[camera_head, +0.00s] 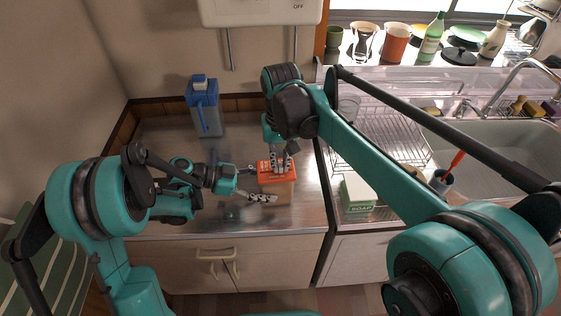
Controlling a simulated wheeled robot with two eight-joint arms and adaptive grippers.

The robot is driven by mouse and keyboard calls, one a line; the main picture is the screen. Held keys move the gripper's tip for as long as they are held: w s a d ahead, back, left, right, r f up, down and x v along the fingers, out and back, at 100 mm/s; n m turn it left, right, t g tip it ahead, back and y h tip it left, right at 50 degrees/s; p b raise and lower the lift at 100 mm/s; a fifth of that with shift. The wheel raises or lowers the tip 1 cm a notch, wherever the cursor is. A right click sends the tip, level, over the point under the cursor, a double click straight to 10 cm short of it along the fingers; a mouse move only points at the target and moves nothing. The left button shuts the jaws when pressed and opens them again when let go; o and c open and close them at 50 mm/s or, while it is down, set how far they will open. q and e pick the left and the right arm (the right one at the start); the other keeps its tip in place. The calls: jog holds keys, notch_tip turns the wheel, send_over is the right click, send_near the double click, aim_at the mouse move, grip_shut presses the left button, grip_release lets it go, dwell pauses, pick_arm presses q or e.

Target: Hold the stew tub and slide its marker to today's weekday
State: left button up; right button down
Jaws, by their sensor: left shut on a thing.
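The stew tub, with an orange lid (265,179) and pale body, stands on the steel counter left of the sink. White print shows on the lid; the marker and weekday marks are too small to make out. My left gripper (252,184) reaches in from the left and is shut on the tub, with one finger along its far left side and the other by its near side. My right gripper (281,164) points down from above at the lid, its fingertips at or just over the top. It hides part of the lid, and I cannot tell how far its fingers are apart.
A blue-topped jug (204,106) stands at the back left of the counter (160,150). A soap box (358,193), a wire dish rack (375,135) and the sink (490,150) are to the right. Several cups and bottles line the windowsill. My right arm crosses over the rack.

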aim_at(261, 172)
pick_arm(q)
jog(key=shift+d, duration=0.1)
pick_arm(e)
jog(key=shift+s+a, duration=0.1)
jog(key=shift+a, duration=2.6)
jog(key=c, duration=1.6)
grip_release()
notch_tip(261, 172, up, 12)
jog(key=shift+r, duration=0.1)
